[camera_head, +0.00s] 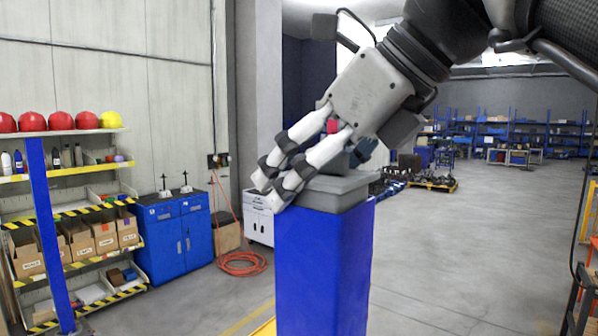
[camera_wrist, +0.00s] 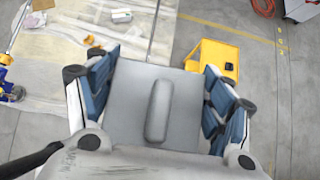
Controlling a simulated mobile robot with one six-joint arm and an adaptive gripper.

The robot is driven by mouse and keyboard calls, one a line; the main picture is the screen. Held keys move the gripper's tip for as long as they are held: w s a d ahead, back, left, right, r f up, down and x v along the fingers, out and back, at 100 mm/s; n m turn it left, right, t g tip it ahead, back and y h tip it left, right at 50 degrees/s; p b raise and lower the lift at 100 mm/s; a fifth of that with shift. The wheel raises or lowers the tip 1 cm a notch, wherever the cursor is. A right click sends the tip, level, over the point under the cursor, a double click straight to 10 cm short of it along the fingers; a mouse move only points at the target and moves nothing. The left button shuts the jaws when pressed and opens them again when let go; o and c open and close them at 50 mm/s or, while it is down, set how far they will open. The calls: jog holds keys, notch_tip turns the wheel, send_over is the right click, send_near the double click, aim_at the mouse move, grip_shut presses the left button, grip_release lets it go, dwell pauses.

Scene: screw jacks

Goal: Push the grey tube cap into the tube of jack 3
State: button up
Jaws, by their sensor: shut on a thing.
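The grey tube cap (camera_head: 345,188) is at the top of a blue square tube (camera_head: 325,270) in the head view. I cannot tell how far it is inside the tube. I cannot read which jack this is. My gripper (camera_head: 278,185) reaches down to the left at the cap. In the wrist view the cap shows as a flat grey plate (camera_wrist: 125,110) with a raised rounded rib. My gripper (camera_wrist: 162,80) is shut on it, one finger at each side. The tube is hidden under the cap there.
A yellow frame (camera_wrist: 213,62) lies on the floor beyond the cap. Shelves with boxes and helmets (camera_head: 60,121) stand at the left, beside a blue cabinet (camera_head: 178,240). An orange hose (camera_head: 242,264) lies coiled on the floor. The floor right of the tube is free.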

aim_at(348, 177)
jog(key=shift+f+b, duration=0.6)
jog(key=shift+f, duration=0.4)
jog(key=o, duration=1.2)
jog(key=shift+c, duration=0.2)
jog(key=shift+v, duration=3.8)
